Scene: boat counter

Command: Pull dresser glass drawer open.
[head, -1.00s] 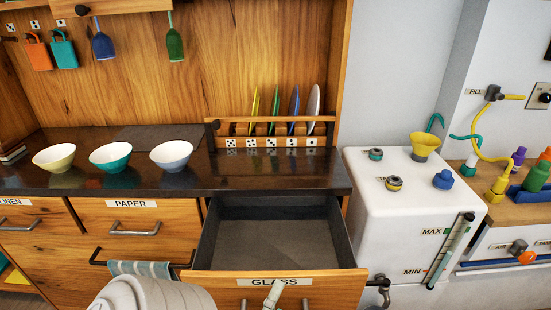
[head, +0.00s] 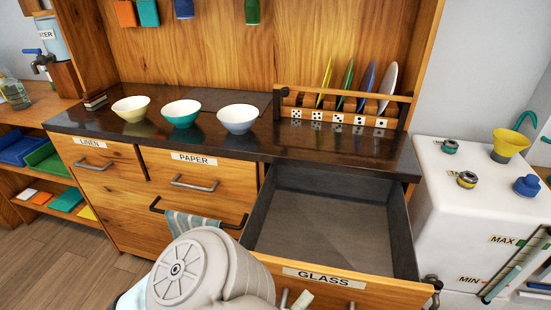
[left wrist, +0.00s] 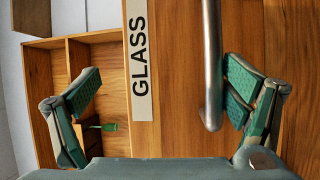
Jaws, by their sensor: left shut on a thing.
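The glass drawer (head: 330,209) is pulled out of the dresser, its grey inside bare where visible. Its front carries a GLASS label (head: 325,277), which also shows in the left wrist view (left wrist: 138,60). The drawer's metal bar handle (left wrist: 212,65) lies between the fingers of my left gripper (left wrist: 165,95), closer to the right finger. In the head view my arm hides most of this gripper near the handle. My right gripper is not in view.
The dark counter (head: 160,138) holds a yellow bowl (head: 131,108), a teal bowl (head: 182,113) and a white bowl (head: 238,118). A rack with plates (head: 340,108) stands behind the drawer. A white tank (head: 465,205) stands close at right. A towel (head: 190,222) hangs beside the drawer.

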